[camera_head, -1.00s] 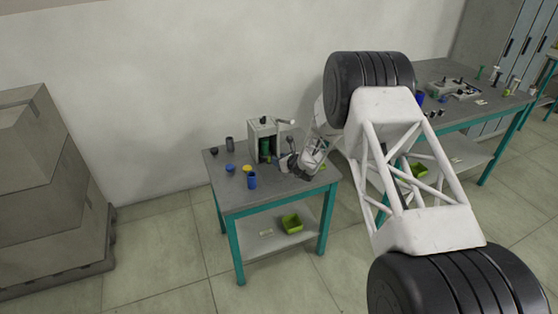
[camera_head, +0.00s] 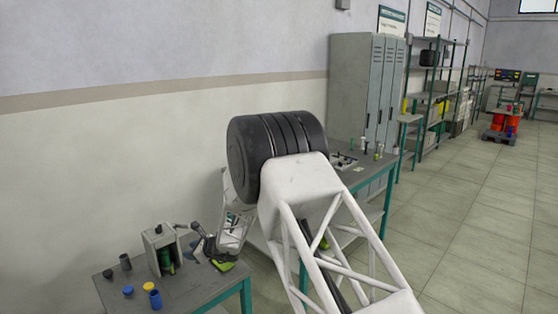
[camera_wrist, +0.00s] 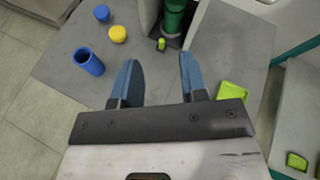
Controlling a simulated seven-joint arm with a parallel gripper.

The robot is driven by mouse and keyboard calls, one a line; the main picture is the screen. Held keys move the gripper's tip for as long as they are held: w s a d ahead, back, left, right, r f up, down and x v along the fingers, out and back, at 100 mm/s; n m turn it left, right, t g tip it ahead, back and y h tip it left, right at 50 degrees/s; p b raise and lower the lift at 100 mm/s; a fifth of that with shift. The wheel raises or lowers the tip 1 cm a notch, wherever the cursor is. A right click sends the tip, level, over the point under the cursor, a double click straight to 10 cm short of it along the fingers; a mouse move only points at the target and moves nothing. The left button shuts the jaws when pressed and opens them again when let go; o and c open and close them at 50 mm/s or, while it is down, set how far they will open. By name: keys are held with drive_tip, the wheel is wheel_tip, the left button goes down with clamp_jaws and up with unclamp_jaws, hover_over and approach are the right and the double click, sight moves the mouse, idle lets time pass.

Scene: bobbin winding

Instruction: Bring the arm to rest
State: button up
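My gripper (camera_wrist: 157,75) is open, with two blue fingers apart and nothing between them in the wrist view. In the head view my gripper (camera_head: 203,242) is small and hangs above the near workbench (camera_head: 203,290), just right of the grey winding machine (camera_head: 158,250). The machine holds a green spool (camera_head: 166,259), which also shows in the wrist view (camera_wrist: 173,20). My white lattice arm covers much of the head view's middle.
A blue cup (camera_wrist: 88,62), a yellow piece (camera_wrist: 118,34) and a blue piece (camera_wrist: 101,13) stand left of the fingers. A light-green tray (camera_wrist: 232,93) lies to the right. A second bench (camera_head: 362,175) and grey lockers (camera_head: 365,85) stand beyond.

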drive_tip(key=s+d+r+n+g+h, duration=0.2)
drive_tip(key=s+d+r+n, duration=0.4)
drive_tip(key=s+d+r, duration=0.6)
drive_tip(key=s+d+r+n+g+h, duration=0.15)
drive_tip(key=s+d+r+n, duration=0.35)
drive_tip(key=s+d+r, duration=0.7)
drive_tip(key=s+d+r+n+h, duration=0.2)
drive_tip(key=s+d+n+h, duration=0.2)
drive_tip(key=s+d, duration=1)
drive_tip(key=s+d+r+n+t+h, duration=0.1)
drive_tip(key=s+d+r+n+h, duration=0.2)
drive_tip(key=s+d, duration=1)
drive_tip(key=s+n+h, duration=0.1)
drive_tip(key=s+h, duration=0.1)
drive_tip(key=s, duration=0.2)
drive_tip(key=shift+d+r, duration=0.15)
drive_tip(key=shift+d, duration=0.25)
